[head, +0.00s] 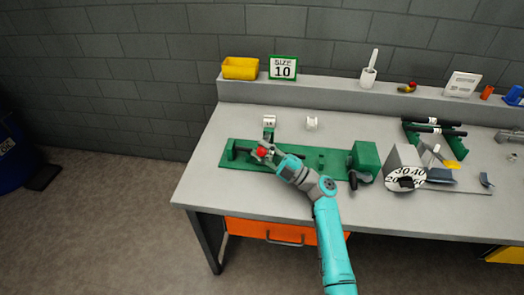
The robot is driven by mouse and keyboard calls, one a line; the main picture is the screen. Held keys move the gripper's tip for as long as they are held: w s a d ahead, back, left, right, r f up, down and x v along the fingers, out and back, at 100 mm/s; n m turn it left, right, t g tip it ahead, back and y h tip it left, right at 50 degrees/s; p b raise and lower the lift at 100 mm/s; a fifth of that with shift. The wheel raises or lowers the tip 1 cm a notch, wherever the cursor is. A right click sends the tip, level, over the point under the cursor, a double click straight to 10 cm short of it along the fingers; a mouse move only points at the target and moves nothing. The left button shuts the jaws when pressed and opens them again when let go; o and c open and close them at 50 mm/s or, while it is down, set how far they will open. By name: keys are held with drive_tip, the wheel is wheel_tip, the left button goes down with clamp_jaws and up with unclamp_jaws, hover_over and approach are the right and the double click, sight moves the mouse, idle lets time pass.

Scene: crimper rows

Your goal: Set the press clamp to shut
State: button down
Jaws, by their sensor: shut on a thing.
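The press clamp appears to be the green device on a long green base plate (232,180) on the workbench, with a larger green block (366,158) at its right end and a small green post (231,149) at its left end. A red knob (262,152) shows near the left end. My gripper (266,153) reaches over the plate from the front and is shut at this red knob, partly covering it. The lever under the knob is hidden behind my gripper, so its angle cannot be told. A dark handle (353,180) hangs below the large green block.
A grey block with a numbered dial (404,180) stands right of the plate. Green racks with dark tools (434,130) are farther right. A SIZE 10 sign (283,68) and yellow bin (240,68) stand on the shelf. The bench's front left is clear.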

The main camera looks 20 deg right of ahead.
drive_tip(key=c, duration=0.8)
unclamp_jaws()
drive_tip(key=shift+d, duration=0.1)
drive_tip(key=shift+s+d+f, duration=0.15)
drive_tip(key=shift+s+d, duration=0.05)
drive_tip(key=shift+s, duration=0.05)
drive_tip(key=s+d, duration=0.9)
drive_tip(key=s, duration=0.1)
drive_tip(key=shift+s+d+f, duration=0.2)
drive_tip(key=shift+d+f, duration=0.05)
drive_tip(key=shift+f, duration=0.2)
